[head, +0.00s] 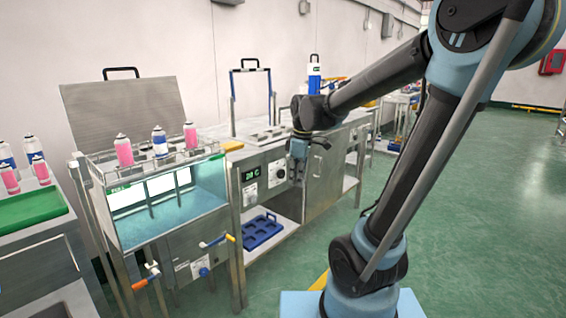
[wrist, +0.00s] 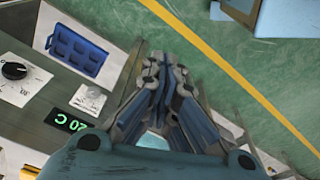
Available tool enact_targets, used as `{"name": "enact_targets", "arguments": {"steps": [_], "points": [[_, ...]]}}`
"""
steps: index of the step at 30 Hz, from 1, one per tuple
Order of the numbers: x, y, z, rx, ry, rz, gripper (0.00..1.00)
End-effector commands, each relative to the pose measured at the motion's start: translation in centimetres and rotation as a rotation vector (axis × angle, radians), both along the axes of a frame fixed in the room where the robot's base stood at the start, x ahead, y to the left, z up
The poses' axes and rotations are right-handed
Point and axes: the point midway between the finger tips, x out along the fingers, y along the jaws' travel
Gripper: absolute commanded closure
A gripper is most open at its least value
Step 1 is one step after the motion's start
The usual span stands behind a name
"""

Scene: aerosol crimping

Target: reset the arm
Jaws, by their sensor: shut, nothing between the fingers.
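My gripper (head: 297,172) hangs from the bent arm in front of the steel machine with the display (head: 278,172), pointing down. In the wrist view my gripper (wrist: 167,75) has its fingers together, with nothing between them. The floor and the machine's front panel show beyond the fingers.
A steel water bath (head: 165,215) with a raised lid (head: 125,110) stands at left, with pink and blue cans on its rack. A blue tray (head: 262,230) lies on the low shelf; it also shows in the wrist view (wrist: 77,50). A green tray (head: 30,208) is far left. Green floor at right is clear.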

Motion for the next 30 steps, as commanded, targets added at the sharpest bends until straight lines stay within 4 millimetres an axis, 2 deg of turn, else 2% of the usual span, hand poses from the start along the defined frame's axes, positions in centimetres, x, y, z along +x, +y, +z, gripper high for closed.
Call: {"name": "enact_targets", "arguments": {"steps": [1,6,15,24,30], "points": [[-1.0,-1.3,-0.2,0.000,-0.003,-0.065,1.00],[-4.0,-4.7,-1.1,0.005,-0.012,-0.290,1.00],[-9.3,-9.7,-3.9,0.022,-0.031,-0.684,1.00],[-14.1,-13.1,-7.8,0.048,-0.054,-1.060,1.00],[-15.8,-14.3,-9.5,0.061,-0.063,-1.214,1.00]]}}
